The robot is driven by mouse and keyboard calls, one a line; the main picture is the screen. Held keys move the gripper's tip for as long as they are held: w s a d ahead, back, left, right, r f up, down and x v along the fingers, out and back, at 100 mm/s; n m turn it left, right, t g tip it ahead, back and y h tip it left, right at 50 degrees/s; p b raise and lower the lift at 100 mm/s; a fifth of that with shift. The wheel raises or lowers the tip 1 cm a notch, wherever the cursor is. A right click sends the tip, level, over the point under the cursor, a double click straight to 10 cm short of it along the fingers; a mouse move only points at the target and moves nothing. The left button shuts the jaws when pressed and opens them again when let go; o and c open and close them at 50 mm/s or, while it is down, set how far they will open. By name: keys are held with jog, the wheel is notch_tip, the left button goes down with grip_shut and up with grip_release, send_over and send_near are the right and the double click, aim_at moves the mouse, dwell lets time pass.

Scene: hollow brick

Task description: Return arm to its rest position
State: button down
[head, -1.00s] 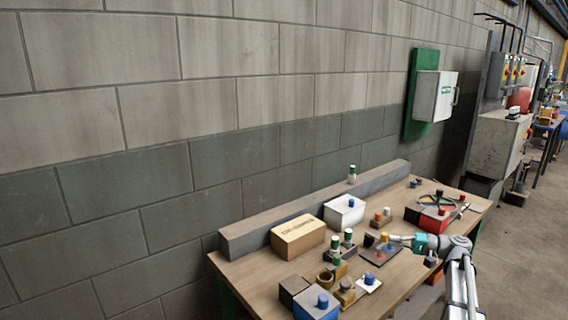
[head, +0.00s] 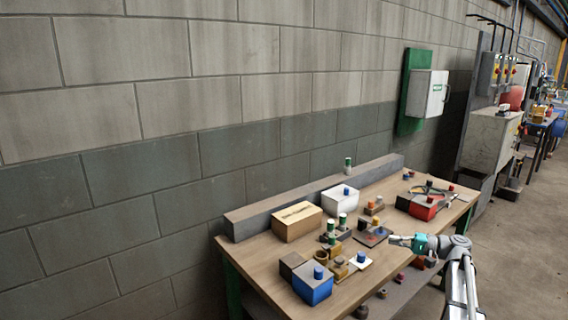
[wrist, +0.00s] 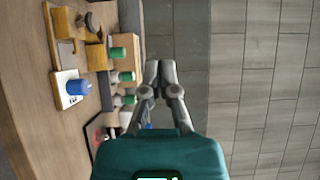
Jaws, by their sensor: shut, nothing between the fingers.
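My arm reaches in from the right in the head view. My gripper (head: 393,240) is shut and empty at the right front part of the workbench (head: 345,292), in front of a dark square plate. In the wrist view my gripper (wrist: 160,66) has its fingers together, with nothing between them. How high it hangs above the bench is hard to tell.
A cardboard box (head: 297,221), a white box (head: 342,199), a blue box (head: 312,287) and a red box (head: 424,208) stand on the bench with several small knobbed parts. A grey beam (head: 310,194) runs along the block wall. Open floor (head: 508,262) lies right.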

jog(key=s+a+f+n+g+h, duration=0.2)
jog(key=s+a+f+g+h, duration=0.3)
jog(key=s+a+f+h, duration=0.85)
jog(key=s+a+f+n+h, duration=0.2)
jog(key=s+a+f+h, duration=0.25)
jog(key=s, duration=0.35)
notch_tip(320, 180, down, 11)
jog(key=b, duration=1)
notch_tip(320, 180, up, 26)
jog(key=p, duration=2.6)
jog(key=shift+d+r+g+y, duration=0.2)
jog(key=shift+d+g+y, duration=0.1)
jog(key=shift+d+y, duration=0.1)
